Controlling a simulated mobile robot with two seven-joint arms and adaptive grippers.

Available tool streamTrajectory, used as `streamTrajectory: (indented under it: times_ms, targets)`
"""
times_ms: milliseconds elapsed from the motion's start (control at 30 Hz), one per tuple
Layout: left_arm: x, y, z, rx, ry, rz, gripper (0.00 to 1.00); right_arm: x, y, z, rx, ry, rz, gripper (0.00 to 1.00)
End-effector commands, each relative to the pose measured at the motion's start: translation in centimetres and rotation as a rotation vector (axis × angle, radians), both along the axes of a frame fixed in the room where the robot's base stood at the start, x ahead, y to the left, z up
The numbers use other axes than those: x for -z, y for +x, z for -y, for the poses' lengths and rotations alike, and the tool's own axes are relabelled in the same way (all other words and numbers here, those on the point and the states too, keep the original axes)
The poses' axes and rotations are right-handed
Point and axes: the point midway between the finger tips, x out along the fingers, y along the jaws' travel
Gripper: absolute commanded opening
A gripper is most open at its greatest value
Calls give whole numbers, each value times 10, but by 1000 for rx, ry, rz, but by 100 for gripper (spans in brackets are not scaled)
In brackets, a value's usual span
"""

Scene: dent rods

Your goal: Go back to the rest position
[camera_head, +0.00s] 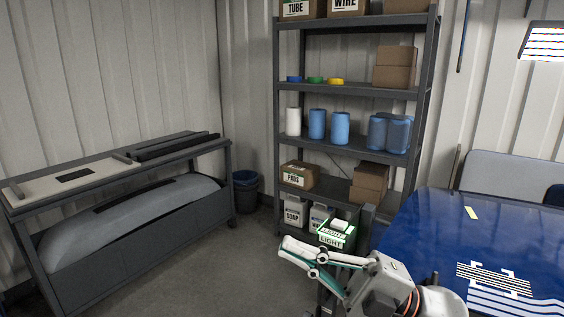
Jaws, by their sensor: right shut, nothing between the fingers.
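My right gripper (302,256) shows at the bottom centre, its pale and teal finger links reaching left from the wrist. It is shut and holds nothing. It is in front of the lower shelf area, and its wrist is beside the left edge of the blue panel (420,232). The rest of my right arm runs out of the bottom of the picture. My left gripper is not in view.
A grey shelf rack (350,149) with boxes, rolls and bottles stands behind. A green-and-white box marked LIGHT (335,240) is just behind the gripper. A bench (100,265) stands left, a bin (245,195) behind. The floor (215,260) between is clear.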

Motion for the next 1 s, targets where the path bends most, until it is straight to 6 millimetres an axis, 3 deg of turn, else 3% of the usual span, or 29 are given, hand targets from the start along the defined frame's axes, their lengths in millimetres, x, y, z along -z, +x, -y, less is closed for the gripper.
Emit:
streamTrajectory:
  times_ms: [167, 233, 433, 567, 667, 800, 900, 1000]
  targets:
    - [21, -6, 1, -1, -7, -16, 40, 78, 47, 41, 212, 209, -328, 0]
    - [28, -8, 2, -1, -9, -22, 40, 120, 61, 61, 306, 266, -463, 0]
    - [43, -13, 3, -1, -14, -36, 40, 249, 70, 108, 544, 348, -814, 0]
    - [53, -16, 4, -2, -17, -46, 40, 334, 51, 133, 675, 357, -1025, 0]
    - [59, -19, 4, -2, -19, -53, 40, 396, 26, 149, 765, 351, -1181, 0]
    - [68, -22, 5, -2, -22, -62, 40, 475, -22, 165, 873, 324, -1388, 0]
    - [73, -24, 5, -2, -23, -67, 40, 517, -57, 172, 928, 303, -1510, 0]
    - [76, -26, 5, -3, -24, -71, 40, 545, -84, 177, 968, 281, -1595, 0]
